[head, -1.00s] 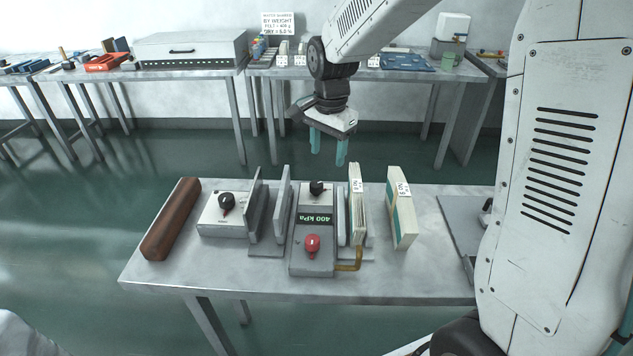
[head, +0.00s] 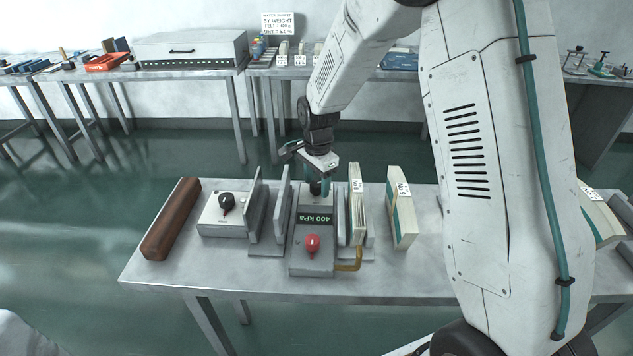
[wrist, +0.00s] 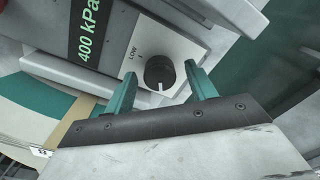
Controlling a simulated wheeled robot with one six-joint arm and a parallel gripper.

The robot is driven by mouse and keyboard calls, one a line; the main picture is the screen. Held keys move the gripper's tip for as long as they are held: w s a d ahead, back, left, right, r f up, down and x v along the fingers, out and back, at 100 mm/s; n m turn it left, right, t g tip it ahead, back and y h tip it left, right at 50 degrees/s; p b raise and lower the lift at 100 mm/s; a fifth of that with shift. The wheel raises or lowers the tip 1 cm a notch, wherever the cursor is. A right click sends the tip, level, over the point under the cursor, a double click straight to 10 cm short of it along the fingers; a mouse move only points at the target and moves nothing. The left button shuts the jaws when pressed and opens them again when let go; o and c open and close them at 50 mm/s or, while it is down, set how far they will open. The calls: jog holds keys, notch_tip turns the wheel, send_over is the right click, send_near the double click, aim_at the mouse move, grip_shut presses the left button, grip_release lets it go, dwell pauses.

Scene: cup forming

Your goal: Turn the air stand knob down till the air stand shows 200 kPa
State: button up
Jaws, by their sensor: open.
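The air stand (head: 313,262) is a grey box on the near table, with a green display (head: 314,218) reading 400 kPa. Its black knob (head: 316,188) is at the far end of the top, partly hidden by my gripper in the head view. In the wrist view the knob (wrist: 160,73) has a white pointer line, with the word LOW beside it. My gripper (wrist: 162,80) is open, its teal fingers on either side of the knob with gaps visible. It also shows in the head view (head: 318,186), pointing down over the stand's far end.
A red button (head: 312,244) is on the stand's near part. Upright grey plates (head: 283,205) stand close on the left, booklets (head: 356,203) close on the right. A second box with a knob (head: 222,217) and a brown bar (head: 171,220) lie farther left.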

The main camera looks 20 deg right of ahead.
jog(key=c, duration=1)
jog(key=shift+n, duration=0.3)
jog(key=n, duration=0.9)
jog(key=shift+w, duration=0.1)
jog(key=n, duration=0.7)
jog(key=shift+n, duration=0.3)
jog(key=n, duration=0.6)
jog(key=shift+w, duration=0.1)
jog(key=shift+n, duration=0.4)
